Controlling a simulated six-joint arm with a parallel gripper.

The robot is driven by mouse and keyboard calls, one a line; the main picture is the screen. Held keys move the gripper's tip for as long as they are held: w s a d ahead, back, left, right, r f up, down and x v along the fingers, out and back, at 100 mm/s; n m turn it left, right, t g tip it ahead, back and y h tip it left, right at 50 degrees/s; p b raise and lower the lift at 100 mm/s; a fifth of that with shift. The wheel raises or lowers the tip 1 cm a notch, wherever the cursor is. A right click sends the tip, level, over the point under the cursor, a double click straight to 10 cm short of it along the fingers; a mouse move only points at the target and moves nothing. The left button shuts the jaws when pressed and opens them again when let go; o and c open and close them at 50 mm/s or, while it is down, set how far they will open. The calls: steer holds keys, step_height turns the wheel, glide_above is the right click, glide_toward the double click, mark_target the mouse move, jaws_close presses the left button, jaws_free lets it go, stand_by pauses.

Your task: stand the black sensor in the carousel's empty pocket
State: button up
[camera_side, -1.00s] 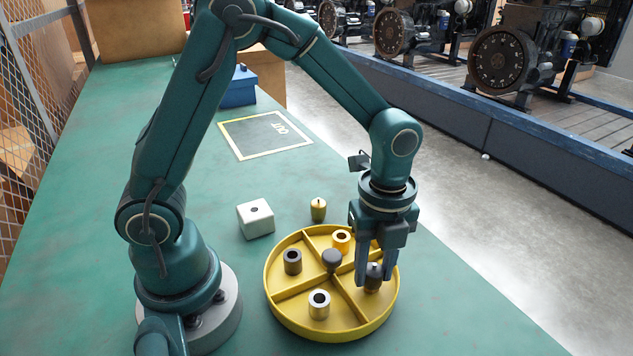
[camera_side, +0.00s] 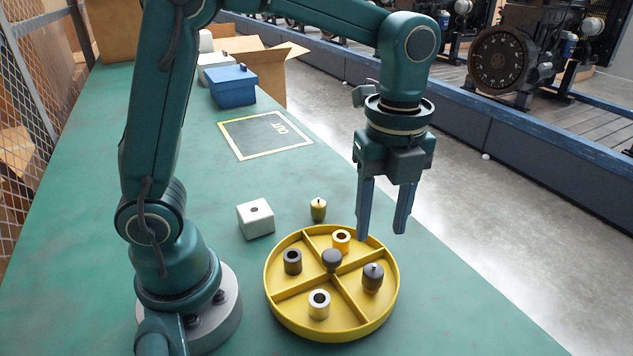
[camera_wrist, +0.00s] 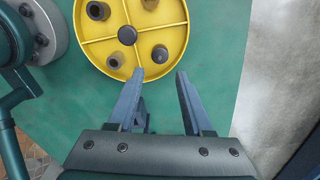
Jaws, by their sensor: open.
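The black sensor (camera_side: 373,278) stands upright in the right-hand pocket of the yellow carousel (camera_side: 340,328). In the wrist view it is the dark piece (camera_wrist: 160,54) in the pocket nearest my fingers. My gripper (camera_side: 382,236) is open and empty, above the carousel's back right rim and clear of the sensor. The other pockets hold a dark ring (camera_side: 292,262), a yellow ring (camera_side: 341,241) and a silver ring (camera_side: 319,304). A dark knob (camera_side: 331,259) is at the hub.
A small yellow-and-black sensor (camera_side: 318,209) stands on the green bench behind the carousel. Beside it is a white block with a hole (camera_side: 256,219). Farther back are the framed OUT mat (camera_side: 265,136), a blue box (camera_side: 233,87) and an open carton (camera_side: 268,62).

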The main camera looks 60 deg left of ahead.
steer(key=s+a+r+n+t, duration=0.1)
steer(key=s+n, duration=0.4)
steer(key=n, duration=0.5)
steer(key=s+a+r+n+t, duration=0.1)
steer(key=s+a+n+t, duration=0.3)
steer(key=n, duration=0.7)
steer(key=shift+s+a+r+t, duration=0.2)
steer(key=shift+s+a+t, duration=0.05)
steer(key=shift+s+t, duration=0.1)
